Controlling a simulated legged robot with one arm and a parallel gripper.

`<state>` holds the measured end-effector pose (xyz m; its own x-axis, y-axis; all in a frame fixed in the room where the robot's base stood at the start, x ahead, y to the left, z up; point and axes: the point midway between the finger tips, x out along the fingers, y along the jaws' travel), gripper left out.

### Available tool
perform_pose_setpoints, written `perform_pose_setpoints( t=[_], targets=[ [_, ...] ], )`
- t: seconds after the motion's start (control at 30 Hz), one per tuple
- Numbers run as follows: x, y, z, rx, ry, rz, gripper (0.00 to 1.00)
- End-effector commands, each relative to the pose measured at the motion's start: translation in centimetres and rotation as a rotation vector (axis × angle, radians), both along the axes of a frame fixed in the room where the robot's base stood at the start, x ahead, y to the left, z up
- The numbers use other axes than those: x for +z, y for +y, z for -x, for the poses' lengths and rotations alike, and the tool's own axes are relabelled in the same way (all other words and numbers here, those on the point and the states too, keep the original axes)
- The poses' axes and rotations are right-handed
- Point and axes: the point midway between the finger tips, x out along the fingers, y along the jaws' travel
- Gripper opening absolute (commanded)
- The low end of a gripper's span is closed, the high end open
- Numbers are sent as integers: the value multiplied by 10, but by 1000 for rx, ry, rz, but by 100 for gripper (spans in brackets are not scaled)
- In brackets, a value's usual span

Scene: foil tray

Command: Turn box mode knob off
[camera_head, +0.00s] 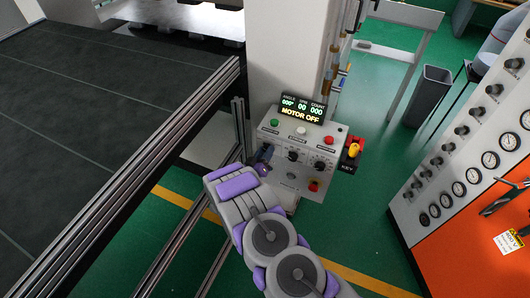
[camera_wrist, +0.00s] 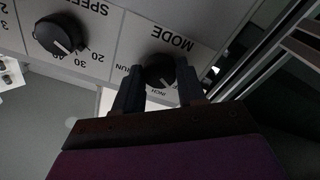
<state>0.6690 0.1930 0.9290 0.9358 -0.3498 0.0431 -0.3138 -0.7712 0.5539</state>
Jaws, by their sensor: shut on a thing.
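The control box (camera_head: 283,178) stands on a post, with a lit display (camera_head: 302,113) that reads MOTOR OFF. In the wrist view, the black mode knob (camera_wrist: 160,68) sits below the upside-down word MODE, with INCH and RUN markings partly covered near it. My gripper (camera_wrist: 160,80) has one dark finger on each side of this knob and is shut on it. In the head view, my gripper (camera_head: 264,156) is at the left side of the box face, and it covers the mode knob there. The knob's exact pointer setting is hard to read.
The speed knob (camera_wrist: 58,36) is close beside the mode knob in the wrist view. Green (camera_head: 275,122), white (camera_head: 301,131) and red (camera_head: 329,140) buttons line the box's upper face. A yellow key part (camera_head: 353,150) juts from its right side. Metal rails (camera_head: 185,115) run close on the left.

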Motion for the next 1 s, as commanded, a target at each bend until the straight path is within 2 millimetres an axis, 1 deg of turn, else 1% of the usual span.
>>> perform_pose_setpoints(
  t=[0.03, 0.37, 0.4, 0.6, 0.67, 0.9, 1.0],
  targets=[
    [3, 4, -1, 9, -4, 2, 9],
    [3, 5, -1, 10, -4, 3, 9],
    [3, 5, -1, 10, -4, 3, 41],
    [2, 3, -1, 7, -3, 3, 60],
    [2, 3, 0, 6, -2, 3, 65],
    [2, -1, 1, 4, -1, 0, 65],
    [1, 1, 5, 4, 1, 0, 65]
  ],
)
